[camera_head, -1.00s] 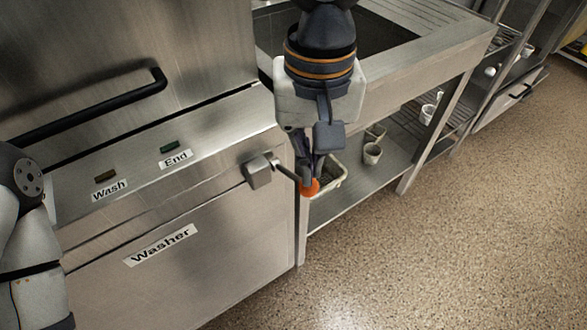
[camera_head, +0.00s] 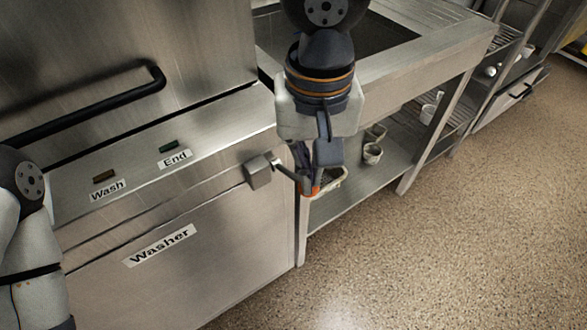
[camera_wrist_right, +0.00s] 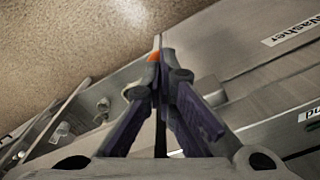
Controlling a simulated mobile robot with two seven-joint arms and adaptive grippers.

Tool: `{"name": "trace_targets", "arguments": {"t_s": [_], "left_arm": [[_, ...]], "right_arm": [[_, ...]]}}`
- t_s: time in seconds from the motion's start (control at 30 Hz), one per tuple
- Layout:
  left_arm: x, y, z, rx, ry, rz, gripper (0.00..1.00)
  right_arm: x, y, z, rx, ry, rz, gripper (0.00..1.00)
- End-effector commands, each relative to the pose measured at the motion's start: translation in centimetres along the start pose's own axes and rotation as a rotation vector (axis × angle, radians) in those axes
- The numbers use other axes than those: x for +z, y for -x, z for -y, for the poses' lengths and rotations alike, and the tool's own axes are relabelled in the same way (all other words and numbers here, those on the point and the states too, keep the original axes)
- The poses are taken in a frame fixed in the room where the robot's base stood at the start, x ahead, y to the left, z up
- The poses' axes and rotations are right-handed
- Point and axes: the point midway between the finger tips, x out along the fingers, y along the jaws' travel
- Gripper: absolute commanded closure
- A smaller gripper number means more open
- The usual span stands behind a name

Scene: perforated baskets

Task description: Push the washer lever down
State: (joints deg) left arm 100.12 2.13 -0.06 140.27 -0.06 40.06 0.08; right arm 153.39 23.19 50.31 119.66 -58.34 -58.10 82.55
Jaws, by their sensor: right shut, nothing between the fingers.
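The washer lever (camera_head: 286,171) is a thin rod from a grey block on the washer front, with an orange knob (camera_head: 315,190) at its free end. The rod slopes down to the right. My right gripper (camera_head: 306,181) is shut and empty, pointing down at the knob and covering most of it. In the right wrist view some of the orange knob (camera_wrist_right: 153,56) shows just beyond the closed fingertips (camera_wrist_right: 157,72). Whether they touch it I cannot tell. My left gripper is out of view; only part of that arm shows at the left edge.
The washer (camera_head: 215,255) has a black handle (camera_head: 90,108) and buttons labelled Wash and End. Right of it, a counter (camera_head: 430,50) stands above a shelf (camera_head: 385,172) with a basket (camera_head: 333,181) and cups (camera_head: 372,153). The floor in front is clear.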

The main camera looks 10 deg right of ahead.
Motion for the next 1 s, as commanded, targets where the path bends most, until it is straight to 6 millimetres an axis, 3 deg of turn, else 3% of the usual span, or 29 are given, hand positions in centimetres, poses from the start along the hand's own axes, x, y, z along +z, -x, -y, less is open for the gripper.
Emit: {"name": "trace_targets", "arguments": {"t_s": [1.0], "left_arm": [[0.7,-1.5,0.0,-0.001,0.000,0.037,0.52]], "right_arm": [[0.1,-5.2,-0.1,0.001,0.001,0.001,1.00]]}}
